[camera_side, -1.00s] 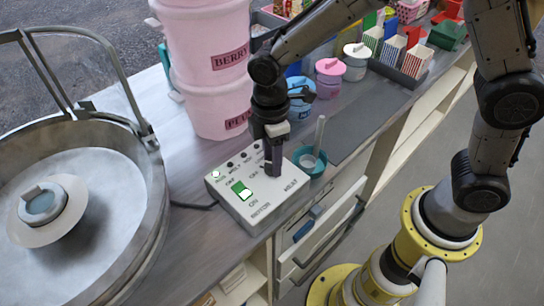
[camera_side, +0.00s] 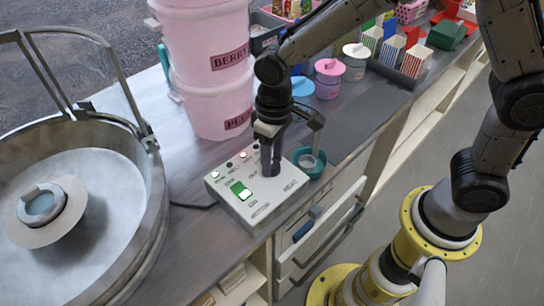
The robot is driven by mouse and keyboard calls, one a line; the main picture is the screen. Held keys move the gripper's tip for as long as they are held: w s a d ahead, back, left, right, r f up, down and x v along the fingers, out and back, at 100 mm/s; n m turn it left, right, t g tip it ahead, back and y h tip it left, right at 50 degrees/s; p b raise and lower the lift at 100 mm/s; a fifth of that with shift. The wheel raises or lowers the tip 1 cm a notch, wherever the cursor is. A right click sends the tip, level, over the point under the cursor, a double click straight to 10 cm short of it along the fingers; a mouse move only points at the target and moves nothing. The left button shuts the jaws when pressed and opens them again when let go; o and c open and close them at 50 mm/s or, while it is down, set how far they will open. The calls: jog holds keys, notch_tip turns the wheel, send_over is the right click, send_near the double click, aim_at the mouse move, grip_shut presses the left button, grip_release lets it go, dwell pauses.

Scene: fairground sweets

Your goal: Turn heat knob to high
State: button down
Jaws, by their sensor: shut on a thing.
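The control box (camera_side: 263,205) is a pale box on the counter with printed labels, a green lit switch (camera_side: 241,191) and a row of small round lights along its far edge. One light (camera_side: 243,155) glows reddish and another (camera_side: 215,174) glows pale green. My gripper (camera_side: 271,170) points down at the right part of the box top. Its jaws are shut on the heat knob, which the fingers hide. I cannot read the knob's pointer.
A metal floss pan (camera_side: 150,215) fills the left. Pink tubs (camera_side: 217,100) stand behind the box. A teal cup (camera_side: 318,168) with a scoop stands close at the box's right. Small lidded jars (camera_side: 328,78) and striped cartons (camera_side: 415,60) stand at the back right.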

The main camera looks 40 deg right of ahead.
aim_at(275, 162)
jog(key=m, duration=0.6)
jog(key=shift+r+m, duration=0.1)
jog(key=shift+m, duration=0.2)
dwell(0.4)
jog(key=shift+c, duration=1.9)
grip_release()
notch_tip(275, 162, up, 14)
jog(key=shift+s+d, duration=0.2)
jog(key=shift+d, duration=0.15)
